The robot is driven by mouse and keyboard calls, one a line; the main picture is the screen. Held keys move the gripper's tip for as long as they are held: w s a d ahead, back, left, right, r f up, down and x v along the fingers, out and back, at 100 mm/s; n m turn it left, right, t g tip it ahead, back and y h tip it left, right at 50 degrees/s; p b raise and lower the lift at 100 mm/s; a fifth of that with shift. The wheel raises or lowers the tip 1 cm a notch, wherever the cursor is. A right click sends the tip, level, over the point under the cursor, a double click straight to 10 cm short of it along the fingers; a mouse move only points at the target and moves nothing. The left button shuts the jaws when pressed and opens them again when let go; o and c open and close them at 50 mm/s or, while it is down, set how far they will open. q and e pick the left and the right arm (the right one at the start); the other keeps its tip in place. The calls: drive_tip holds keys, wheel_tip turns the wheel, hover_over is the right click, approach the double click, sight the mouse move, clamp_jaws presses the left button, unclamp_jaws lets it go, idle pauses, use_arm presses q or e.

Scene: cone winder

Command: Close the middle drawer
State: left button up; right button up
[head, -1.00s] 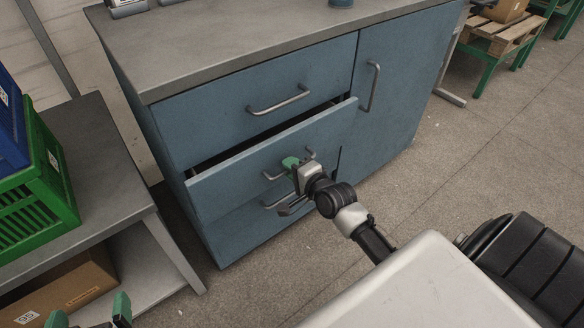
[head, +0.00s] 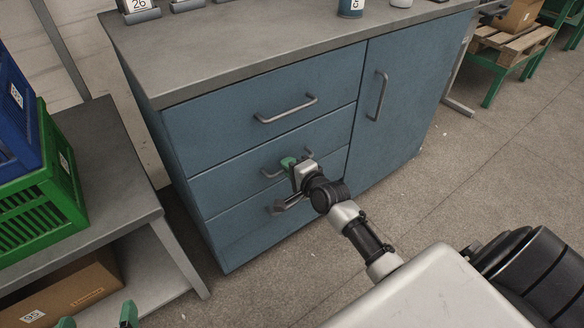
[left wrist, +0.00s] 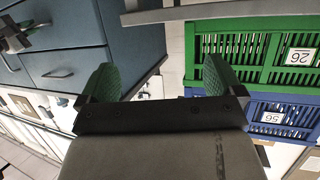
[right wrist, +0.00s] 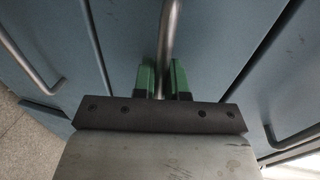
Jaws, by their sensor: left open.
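The blue cabinet's middle drawer (head: 235,182) looks flush with the drawers above and below it, with only thin seams between the fronts. My right gripper (head: 289,165) is at its bar handle (head: 309,152). In the right wrist view the green fingers of the right gripper (right wrist: 162,80) sit close on both sides of the handle bar (right wrist: 169,30), shut on it. My left gripper (head: 97,321) is at the bottom left edge of the head view, away from the drawer. In the left wrist view the left gripper (left wrist: 160,80) has its green fingers wide apart with nothing between them.
The top drawer (head: 265,100) and the door (head: 400,110) are shut. A grey side table (head: 115,150) with green (head: 62,165) and blue (head: 12,110) crates stands left of the cabinet. A cardboard box (head: 70,290) is on its lower shelf.

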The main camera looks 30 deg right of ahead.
drive_tip(key=o, duration=0.4)
drive_tip(key=shift+w, duration=0.2)
use_arm(q)
drive_tip(key=shift+f, duration=0.1)
use_arm(e)
drive_tip(key=shift+s, duration=0.15)
drive_tip(key=shift+s+r, duration=0.1)
drive_tip(key=shift+s, duration=0.2)
use_arm(q)
drive_tip(key=s+a+f+g+y+p, duration=0.2)
drive_tip(key=s+a+f+g+p, duration=0.1)
drive_tip(key=s+f+g, duration=0.3)
drive_tip(key=shift+s+a+n+g, duration=0.3)
drive_tip(key=shift+s+a+g, duration=0.05)
drive_tip(key=shift+s+g, duration=0.95)
use_arm(e)
drive_tip(key=shift+v, duration=5)
